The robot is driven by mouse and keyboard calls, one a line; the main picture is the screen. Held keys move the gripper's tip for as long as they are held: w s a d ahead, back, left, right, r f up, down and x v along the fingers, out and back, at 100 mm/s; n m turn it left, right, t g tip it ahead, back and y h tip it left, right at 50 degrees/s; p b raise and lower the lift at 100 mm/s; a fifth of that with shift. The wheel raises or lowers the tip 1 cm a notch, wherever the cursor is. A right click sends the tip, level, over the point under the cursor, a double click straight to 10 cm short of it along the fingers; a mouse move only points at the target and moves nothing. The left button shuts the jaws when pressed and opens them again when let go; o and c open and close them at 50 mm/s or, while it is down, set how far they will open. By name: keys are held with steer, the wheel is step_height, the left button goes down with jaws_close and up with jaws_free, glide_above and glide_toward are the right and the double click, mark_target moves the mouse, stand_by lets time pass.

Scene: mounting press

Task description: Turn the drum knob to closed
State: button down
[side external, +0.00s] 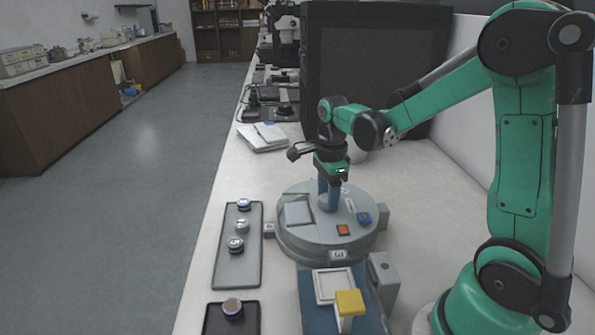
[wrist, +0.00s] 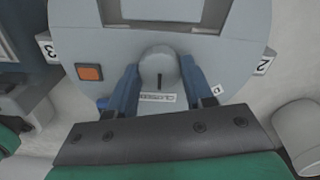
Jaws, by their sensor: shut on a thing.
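The round grey drum knob (wrist: 160,66) stands on top of the grey drum (side external: 300,232). My gripper (wrist: 160,78) points down with its blue fingers on either side of the knob, shut on it. The knob carries a short dark mark that points toward a white label (wrist: 157,97), which seems to read CLOSED. Another small label (wrist: 215,91) is partly hidden by the right finger. In the side external view, my gripper (side external: 329,194) is low over the drum top, and its fingers partly cover the knob.
The drum top has an orange square (side external: 343,230), a blue piece (side external: 364,218) and a rectangular hatch (side external: 299,213). A dark tray (side external: 226,270) with several round pieces lies left of it. A yellow block (side external: 349,302) stands in front. A dark screen-like box (side external: 375,65) stands behind.

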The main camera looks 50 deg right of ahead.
stand_by(0.4)
steer(key=shift+c, duration=1.7)
jaws_free()
steer(key=shift+r, duration=2.8)
